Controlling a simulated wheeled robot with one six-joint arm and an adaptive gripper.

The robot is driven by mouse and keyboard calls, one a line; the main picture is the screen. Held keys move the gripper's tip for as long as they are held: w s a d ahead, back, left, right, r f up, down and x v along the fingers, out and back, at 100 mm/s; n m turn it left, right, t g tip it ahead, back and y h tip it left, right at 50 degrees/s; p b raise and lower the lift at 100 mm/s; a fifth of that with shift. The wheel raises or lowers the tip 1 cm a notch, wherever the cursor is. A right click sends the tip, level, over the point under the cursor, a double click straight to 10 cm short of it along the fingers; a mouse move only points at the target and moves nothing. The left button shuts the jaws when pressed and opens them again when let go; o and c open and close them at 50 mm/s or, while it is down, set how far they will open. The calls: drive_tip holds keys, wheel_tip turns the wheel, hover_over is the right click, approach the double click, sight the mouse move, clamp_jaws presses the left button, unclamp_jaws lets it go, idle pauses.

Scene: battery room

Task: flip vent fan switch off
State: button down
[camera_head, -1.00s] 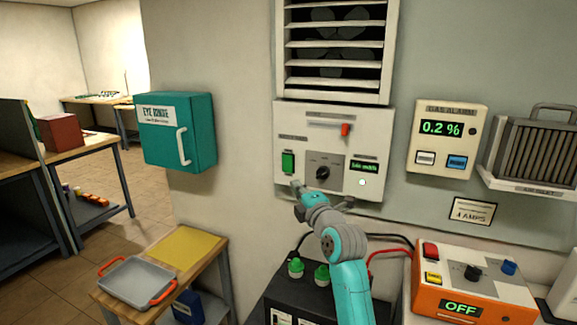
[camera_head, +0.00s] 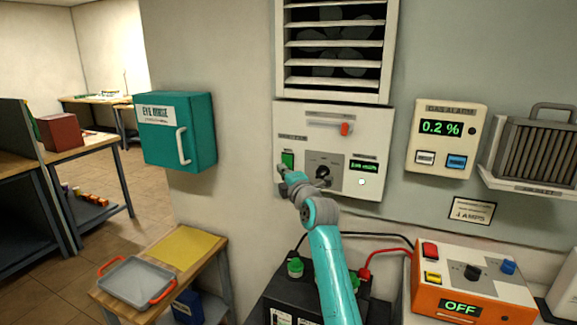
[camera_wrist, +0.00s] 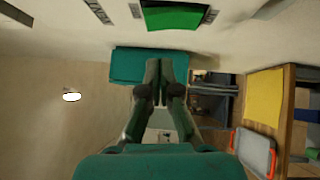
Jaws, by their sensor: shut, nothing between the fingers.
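The vent fan control panel (camera_head: 375,122) is a white box on the wall under the louvred vent (camera_head: 338,45). A green rocker switch (camera_head: 287,159) sits at its left; it also shows at the top of the wrist view (camera_wrist: 174,16). A dark rotary knob (camera_head: 323,172), a red-tipped slider (camera_head: 345,129) and a small green-lit display (camera_head: 364,167) are on the same panel. My gripper (camera_head: 283,172) is shut and empty, just below the green switch and partly over its lower edge. Its fingertips (camera_wrist: 166,62) point below the switch in the wrist view. I cannot tell whether they touch it.
A teal eye rinse box (camera_head: 200,130) hangs left. A gas alarm (camera_head: 447,140) reading 0.2 % and a grille unit (camera_head: 535,150) hang right. Below are a black battery (camera_head: 275,295) with red and black cables, an orange charger (camera_head: 470,285) reading OFF, and a bench with a grey tray (camera_head: 138,280).

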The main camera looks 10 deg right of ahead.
sight(285, 159)
drive_tip(key=shift+w+d+r, duration=0.1)
drive_tip(key=shift+w+d, duration=0.5)
drive_tip(key=shift+w, duration=0.15)
drive_tip(key=shift+w+d+r, duration=0.1)
drive_tip(key=shift+w+d, duration=0.45)
drive_tip(key=shift+w, duration=0.2)
drive_tip(key=shift+w+d+r, duration=0.15)
drive_tip(key=shift+d, duration=0.05)
drive_tip(key=shift+a, duration=0.1)
